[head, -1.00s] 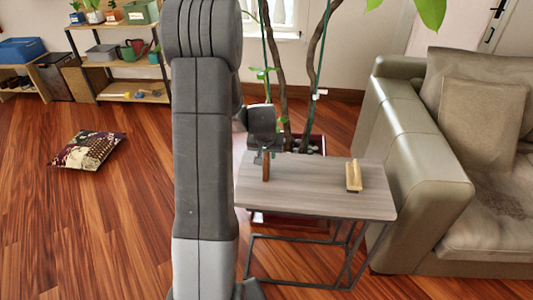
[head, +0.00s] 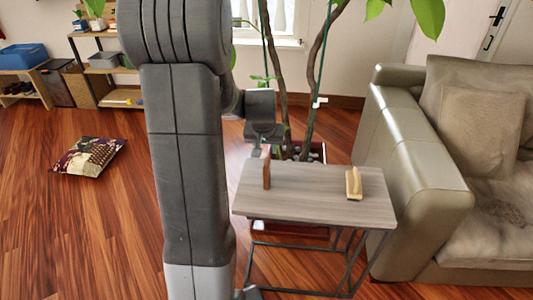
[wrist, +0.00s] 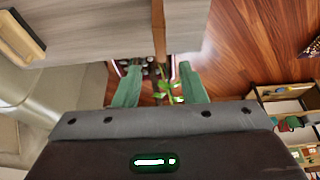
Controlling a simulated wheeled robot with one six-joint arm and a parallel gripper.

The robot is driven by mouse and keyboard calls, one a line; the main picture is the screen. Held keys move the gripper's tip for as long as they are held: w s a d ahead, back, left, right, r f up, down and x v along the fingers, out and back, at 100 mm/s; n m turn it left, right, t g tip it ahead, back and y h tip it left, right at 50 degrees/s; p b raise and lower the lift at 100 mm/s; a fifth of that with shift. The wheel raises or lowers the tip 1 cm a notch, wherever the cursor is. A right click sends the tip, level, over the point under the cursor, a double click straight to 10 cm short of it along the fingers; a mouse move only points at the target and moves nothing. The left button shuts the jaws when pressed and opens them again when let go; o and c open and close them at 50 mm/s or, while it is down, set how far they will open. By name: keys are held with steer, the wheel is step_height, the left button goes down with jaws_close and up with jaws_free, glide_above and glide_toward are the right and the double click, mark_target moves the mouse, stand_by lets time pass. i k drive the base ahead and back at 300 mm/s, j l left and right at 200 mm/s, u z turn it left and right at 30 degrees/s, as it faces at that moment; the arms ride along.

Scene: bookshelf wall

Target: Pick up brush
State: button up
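A small side table (head: 310,195) with a grey wood top holds two items. A tan wooden piece with a raised ridge, which looks like a brush (head: 354,184), lies on its right part; it shows at the upper left in the wrist view (wrist: 22,40). A brown upright piece (head: 266,173) stands near the table's left far edge; I cannot tell what it is. It shows in the wrist view (wrist: 158,32) ahead of the gap between my fingers. My gripper (wrist: 159,70) is open and empty. In the head view, it is by the table's far left edge, near the brown piece.
A potted plant (head: 310,95) with tall stems stands behind the table. A grey-green sofa (head: 410,160) is close on the right. A patterned cushion (head: 90,156) lies on the open wooden floor at left. Shelves (head: 105,75) stand at the back left.

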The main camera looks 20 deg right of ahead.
mark_target(353, 179)
steer(key=z, duration=1.95)
steer(key=i+l+u, duration=0.1)
steer(key=u, duration=0.35)
steer(key=l+u, duration=0.25)
steer(key=u, duration=0.2)
steer(key=i+l+u, duration=0.1)
steer(key=l+u, duration=0.15)
steer(key=u, duration=0.2)
